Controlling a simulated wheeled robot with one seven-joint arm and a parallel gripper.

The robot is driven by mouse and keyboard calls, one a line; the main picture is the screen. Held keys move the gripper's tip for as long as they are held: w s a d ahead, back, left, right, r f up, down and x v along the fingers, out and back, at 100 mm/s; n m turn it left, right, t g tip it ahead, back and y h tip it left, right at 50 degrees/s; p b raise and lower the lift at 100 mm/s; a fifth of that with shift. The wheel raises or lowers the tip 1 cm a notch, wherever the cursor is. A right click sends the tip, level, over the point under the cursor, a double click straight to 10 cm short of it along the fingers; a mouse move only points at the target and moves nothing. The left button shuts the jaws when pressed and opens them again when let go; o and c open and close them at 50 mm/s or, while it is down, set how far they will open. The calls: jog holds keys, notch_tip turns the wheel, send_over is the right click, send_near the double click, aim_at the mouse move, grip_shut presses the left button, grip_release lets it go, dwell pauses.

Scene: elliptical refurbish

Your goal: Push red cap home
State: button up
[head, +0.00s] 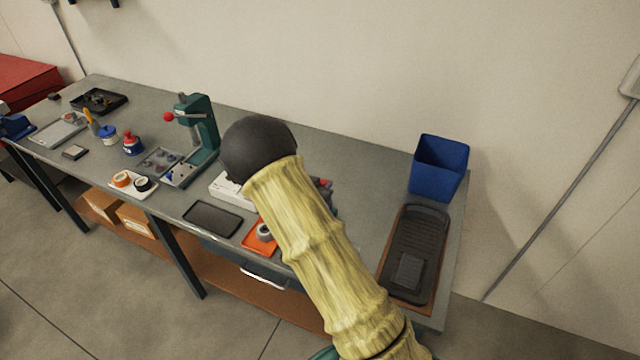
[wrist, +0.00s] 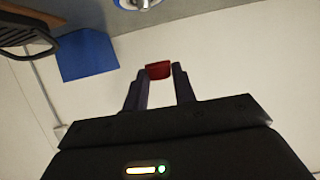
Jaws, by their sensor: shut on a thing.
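A small red cap (wrist: 158,70) is held between the fingertips of my gripper (wrist: 159,73) in the wrist view. The two dark fingers are shut on its sides. A round silvery part with some blue (wrist: 138,3) shows at the top edge of the wrist view, apart from the cap and cut off by the frame. What it is, I cannot tell. In the head view my arm covers the middle of the bench, and the gripper and held cap cannot be made out clearly.
The grey bench (head: 350,160) carries a green press (head: 203,125), a black tray (head: 213,218), an orange tray (head: 252,240) with a grey ring (head: 264,232), a blue bin (head: 438,168) and a dark ribbed tray (head: 418,240). The bin also shows in the wrist view (wrist: 87,55).

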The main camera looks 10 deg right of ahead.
jog(key=shift+w+f+b, duration=0.1)
jog(key=shift+f+b, duration=0.3)
jog(key=shift+f, duration=0.25)
jog(key=shift+d+f+b, duration=0.1)
jog(key=shift+f+b, duration=0.3)
jog(key=shift+f, duration=0.2)
jog(key=shift+s+f+b, duration=0.2)
jog(key=shift+f+b, duration=0.2)
jog(key=shift+f, duration=0.05)
jog(key=shift+w+f+b, duration=0.15)
jog(key=shift+f+b, duration=0.35)
jog(key=shift+f, duration=0.3)
jog(key=shift+a+f, duration=0.1)
jog(key=shift+a, duration=0.1)
jog(key=shift+d, duration=0.1)
jog(key=shift+s, duration=0.2)
jog(key=shift+f+b, duration=0.5)
jog(key=shift+f, duration=0.2)
